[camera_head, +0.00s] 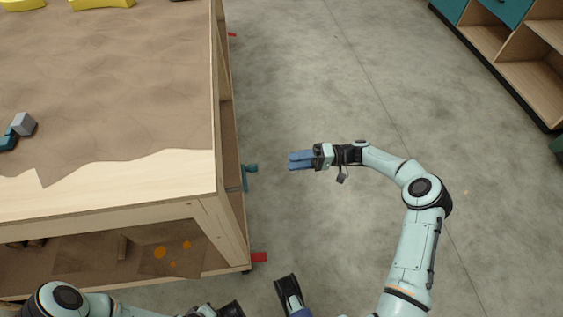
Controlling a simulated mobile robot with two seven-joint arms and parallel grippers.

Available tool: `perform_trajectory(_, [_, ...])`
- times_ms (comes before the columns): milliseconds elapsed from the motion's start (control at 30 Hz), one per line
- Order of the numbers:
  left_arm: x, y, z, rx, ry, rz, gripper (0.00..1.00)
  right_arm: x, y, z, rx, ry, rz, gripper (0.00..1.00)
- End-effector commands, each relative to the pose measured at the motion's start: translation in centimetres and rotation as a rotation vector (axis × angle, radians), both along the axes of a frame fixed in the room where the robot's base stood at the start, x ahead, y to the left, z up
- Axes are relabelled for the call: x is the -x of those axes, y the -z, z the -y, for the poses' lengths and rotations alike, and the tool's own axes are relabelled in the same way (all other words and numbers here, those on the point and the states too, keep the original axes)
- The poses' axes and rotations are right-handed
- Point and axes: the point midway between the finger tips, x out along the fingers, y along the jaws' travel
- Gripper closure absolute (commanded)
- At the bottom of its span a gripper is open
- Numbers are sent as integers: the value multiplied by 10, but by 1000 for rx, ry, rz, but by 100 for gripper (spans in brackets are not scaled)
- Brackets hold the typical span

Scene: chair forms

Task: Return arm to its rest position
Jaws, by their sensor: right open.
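My right arm (412,245) reaches up from the bottom right and bends left at its elbow. Its gripper (292,160) points left over the open floor, with blue-grey fingers and nothing between them. The fingertips are apart from the workbench, with a gap to its right side. My left arm (70,300) shows only in part along the bottom edge.
A wooden workbench (110,190) with a brown worn top fills the left. A small blue vise-like handle (250,168) sticks out from its right side, near my right fingertips. Shelves (535,75) stand at the top right. The concrete floor (320,80) between is clear.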

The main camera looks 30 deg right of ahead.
Motion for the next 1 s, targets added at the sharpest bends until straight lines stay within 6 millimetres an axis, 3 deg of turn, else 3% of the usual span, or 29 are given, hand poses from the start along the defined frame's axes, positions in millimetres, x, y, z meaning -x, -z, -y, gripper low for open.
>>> perform_trajectory(200, [0,0,0,0,0,1,100,3,0,11,0,0,-1,46])
perform_trajectory(733, [0,0,0,0,0,1,100,3,3,6,6,-3,-13,46])
perform_trajectory(867, [0,0,0,0,0,1,100,5,32,-23,68,-21,-113,46])
perform_trajectory(1000, [0,0,0,0,0,1,100,28,100,-83,249,-46,-329,46])
